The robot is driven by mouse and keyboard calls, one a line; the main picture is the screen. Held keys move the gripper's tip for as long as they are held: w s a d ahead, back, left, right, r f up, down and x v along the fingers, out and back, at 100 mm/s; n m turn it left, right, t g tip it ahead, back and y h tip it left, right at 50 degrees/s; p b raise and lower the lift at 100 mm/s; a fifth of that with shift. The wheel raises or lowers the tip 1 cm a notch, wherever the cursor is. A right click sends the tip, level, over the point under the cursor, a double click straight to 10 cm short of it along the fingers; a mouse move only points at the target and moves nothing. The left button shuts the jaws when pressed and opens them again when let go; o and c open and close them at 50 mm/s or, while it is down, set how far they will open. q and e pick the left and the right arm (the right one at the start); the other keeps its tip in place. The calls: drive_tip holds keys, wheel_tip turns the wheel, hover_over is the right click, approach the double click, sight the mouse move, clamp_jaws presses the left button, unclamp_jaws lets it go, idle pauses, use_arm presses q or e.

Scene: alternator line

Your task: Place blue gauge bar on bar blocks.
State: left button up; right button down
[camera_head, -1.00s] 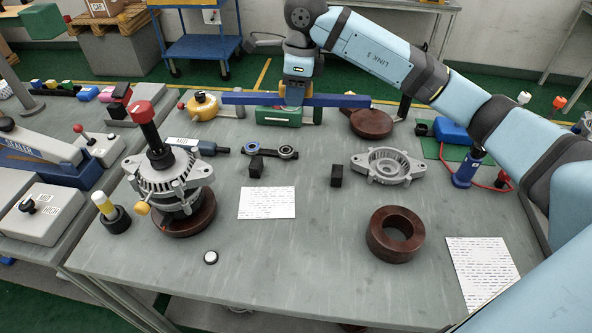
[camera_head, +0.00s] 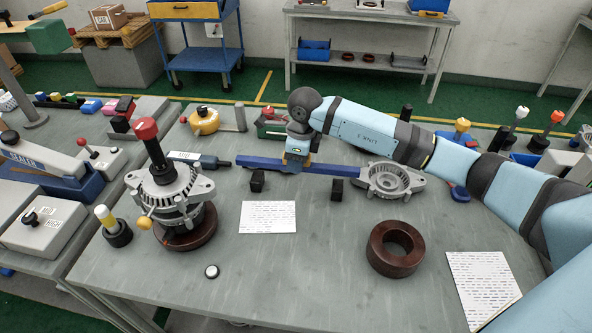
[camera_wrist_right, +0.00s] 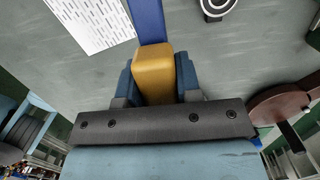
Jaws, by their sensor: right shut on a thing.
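The long blue gauge bar (camera_head: 335,169) lies level across the middle of the head view. My right gripper (camera_head: 294,167) is shut on it near its middle. In the wrist view a yellow grip piece (camera_wrist_right: 153,77) sits between the fingers, and the blue bar (camera_wrist_right: 148,22) extends past it. Two small black bar blocks, left (camera_head: 257,182) and right (camera_head: 337,190), stand on the table. The bar shows just above and behind their tops; I cannot tell whether it touches them. My left gripper is not in view.
A grey housing (camera_head: 392,181) is close to the bar's right end. A blue-grey tool (camera_head: 205,161) lies near its left end. The alternator (camera_head: 172,196) stands at left, a brown ring (camera_head: 395,249) at front right. A white sheet (camera_head: 268,217) lies before the blocks.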

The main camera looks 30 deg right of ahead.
drive_tip(key=shift+f, duration=1.95)
drive_tip(key=shift+f, duration=0.2)
drive_tip(key=c, duration=0.8)
unclamp_jaws()
drive_tip(key=shift+r, duration=0.15)
